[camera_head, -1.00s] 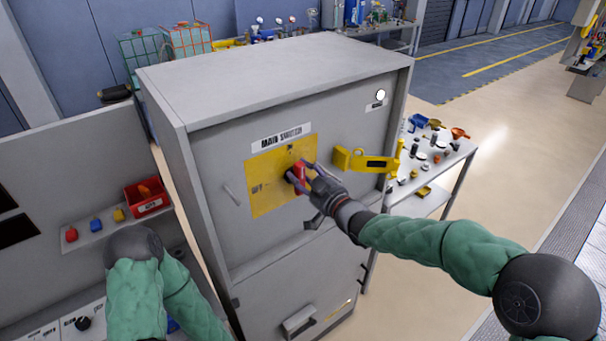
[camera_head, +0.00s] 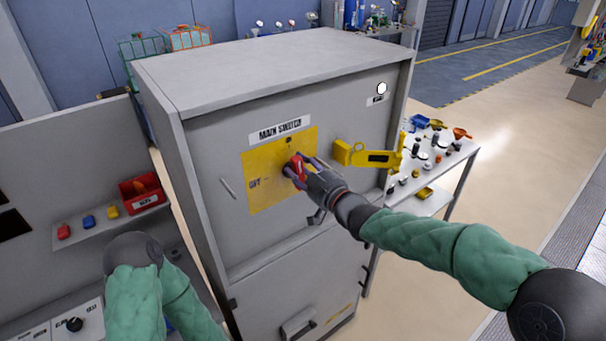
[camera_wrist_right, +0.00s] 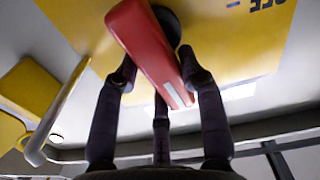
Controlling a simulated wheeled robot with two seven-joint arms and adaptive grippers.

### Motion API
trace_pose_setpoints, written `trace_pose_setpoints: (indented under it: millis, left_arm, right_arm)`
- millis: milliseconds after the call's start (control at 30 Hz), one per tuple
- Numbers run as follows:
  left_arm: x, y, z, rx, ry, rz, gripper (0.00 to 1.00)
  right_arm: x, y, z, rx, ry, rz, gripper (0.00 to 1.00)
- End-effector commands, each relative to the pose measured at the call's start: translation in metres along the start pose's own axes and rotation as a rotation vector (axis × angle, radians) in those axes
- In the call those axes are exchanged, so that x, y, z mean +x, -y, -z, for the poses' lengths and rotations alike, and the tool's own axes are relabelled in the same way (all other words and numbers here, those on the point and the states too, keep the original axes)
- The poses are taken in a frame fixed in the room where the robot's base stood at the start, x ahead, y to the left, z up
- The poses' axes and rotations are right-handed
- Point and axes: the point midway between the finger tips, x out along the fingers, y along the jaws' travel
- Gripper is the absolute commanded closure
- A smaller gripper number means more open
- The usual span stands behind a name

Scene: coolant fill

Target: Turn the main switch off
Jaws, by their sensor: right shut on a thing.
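The main switch is a red handle (camera_head: 297,167) on a yellow plate (camera_head: 257,192) on the grey cabinet's front. The plate reads OFF at its left and has a small mark at its top. In the head view the handle stands close to upright, with a slight tilt. My right gripper (camera_head: 303,167) is shut on the handle. In the right wrist view its dark fingers (camera_wrist_right: 160,85) sit on both sides of the red handle (camera_wrist_right: 148,50), which has a white stripe near one end. My left arm shows at the lower left; its gripper is out of view.
A yellow hasp-like bracket (camera_head: 365,157) sticks out right of the plate. A shelf with a red bin (camera_head: 142,193) is at the left. A table of small parts (camera_head: 437,170) stands behind the cabinet's right side.

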Motion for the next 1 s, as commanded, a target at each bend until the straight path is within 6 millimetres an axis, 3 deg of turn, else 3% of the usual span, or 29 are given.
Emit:
trace_pose_setpoints:
  millis: [100, 1000]
  left_arm:
    - [0.018, 0.006, 0.001, 0.000, 0.000, 0.000, 0.53]
    - [0.104, 0.037, 0.004, 0.000, 0.000, 0.000, 0.53]
  right_arm:
    - [0.001, 0.004, 0.004, -0.076, -0.019, 0.002, 0.92]
    - [0.001, 0.020, 0.000, -0.621, -0.014, 0.001, 0.92]
